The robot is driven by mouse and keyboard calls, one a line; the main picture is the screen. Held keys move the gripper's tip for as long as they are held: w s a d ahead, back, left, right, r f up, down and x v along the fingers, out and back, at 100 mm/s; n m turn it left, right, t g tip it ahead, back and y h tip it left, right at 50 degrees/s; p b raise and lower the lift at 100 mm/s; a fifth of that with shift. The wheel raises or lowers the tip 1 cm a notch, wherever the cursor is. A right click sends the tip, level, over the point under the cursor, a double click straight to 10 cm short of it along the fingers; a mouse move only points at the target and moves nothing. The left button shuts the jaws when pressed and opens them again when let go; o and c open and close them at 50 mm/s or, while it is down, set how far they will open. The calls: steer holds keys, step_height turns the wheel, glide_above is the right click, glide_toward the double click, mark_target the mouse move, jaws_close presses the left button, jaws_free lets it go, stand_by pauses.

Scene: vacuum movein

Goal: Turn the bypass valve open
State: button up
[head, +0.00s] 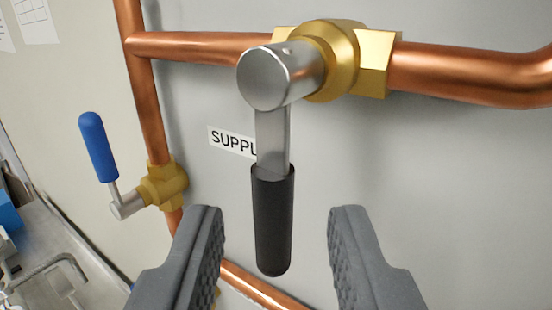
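A brass valve (338,58) sits on a horizontal copper pipe at the top of the view. Its steel lever with a black grip (272,222) hangs straight down, across the pipe's run. No label that I can read names it as the bypass valve. My gripper (277,214) is open, with one grey ribbed finger on each side of the black grip's lower part. Gaps show between the grip and both fingers in the picture. I cannot tell how far the fingertips are from the grip in depth.
A second brass valve (162,185) with a blue-gripped lever (97,148) pointing up sits on the vertical pipe (148,90) at left. A label reading "SUPPL" (232,141) is partly hidden behind the black-gripped lever. A metal work surface (60,250) lies at lower left.

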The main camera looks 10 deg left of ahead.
mark_target(270, 227)
steer(key=shift+w+a+f, duration=0.1)
steer(key=shift+w+a, duration=0.15)
steer(key=shift+w, duration=0.25)
steer(key=shift+p+x, duration=0.8)
steer(key=shift+x, duration=0.4)
steer(key=shift+w+d, duration=0.1)
jaws_close()
